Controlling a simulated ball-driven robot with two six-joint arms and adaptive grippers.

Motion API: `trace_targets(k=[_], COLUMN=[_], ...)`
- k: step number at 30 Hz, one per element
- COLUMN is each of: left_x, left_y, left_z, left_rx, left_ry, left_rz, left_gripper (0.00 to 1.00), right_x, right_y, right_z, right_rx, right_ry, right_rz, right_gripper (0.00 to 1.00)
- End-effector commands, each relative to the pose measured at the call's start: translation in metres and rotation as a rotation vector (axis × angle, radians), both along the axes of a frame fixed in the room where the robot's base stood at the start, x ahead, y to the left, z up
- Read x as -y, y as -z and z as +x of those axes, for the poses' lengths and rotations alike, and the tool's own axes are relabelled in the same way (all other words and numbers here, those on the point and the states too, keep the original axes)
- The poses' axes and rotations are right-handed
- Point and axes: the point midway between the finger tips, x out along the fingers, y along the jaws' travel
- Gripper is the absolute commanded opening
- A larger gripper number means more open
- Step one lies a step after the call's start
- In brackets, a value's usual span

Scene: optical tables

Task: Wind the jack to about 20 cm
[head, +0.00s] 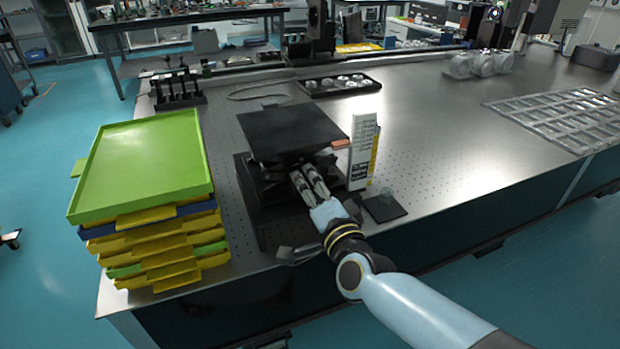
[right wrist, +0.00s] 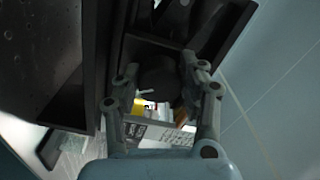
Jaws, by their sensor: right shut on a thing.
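The black jack (head: 290,132) stands on the optical table, its flat top plate raised above its base. My right gripper (head: 308,182) reaches the front of the jack, under the plate's edge. In the right wrist view its fingers (right wrist: 160,95) are on either side of a dark round knob (right wrist: 157,76), and it is shut on this knob. The knob is hidden in the head view. A white upright card with printed marks (head: 361,152) stands just right of the jack, with a yellow strip behind it. My left gripper is not in view.
Stacked trays, green on top (head: 145,165), stand left of the jack. A small dark pad (head: 385,207) lies near the table's front edge. A black rack (head: 178,90) and a tray of round parts (head: 338,84) are behind. The table's middle right is clear.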

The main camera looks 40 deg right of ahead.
Motion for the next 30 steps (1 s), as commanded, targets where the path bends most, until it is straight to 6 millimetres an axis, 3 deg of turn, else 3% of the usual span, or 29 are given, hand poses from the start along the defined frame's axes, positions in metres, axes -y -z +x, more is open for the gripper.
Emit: trace_targets(k=[15,30], left_x=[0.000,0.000], left_y=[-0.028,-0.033], left_z=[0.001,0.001], left_rx=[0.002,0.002], left_ry=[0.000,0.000], left_rz=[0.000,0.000], left_gripper=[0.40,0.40], right_x=[0.000,0.001], right_y=[0.002,0.004], right_z=[-0.001,-0.001], right_rx=[-0.096,-0.122], right_ry=[-0.001,-0.002], right_rz=[-0.379,-0.486], right_gripper=[0.09,0.09])
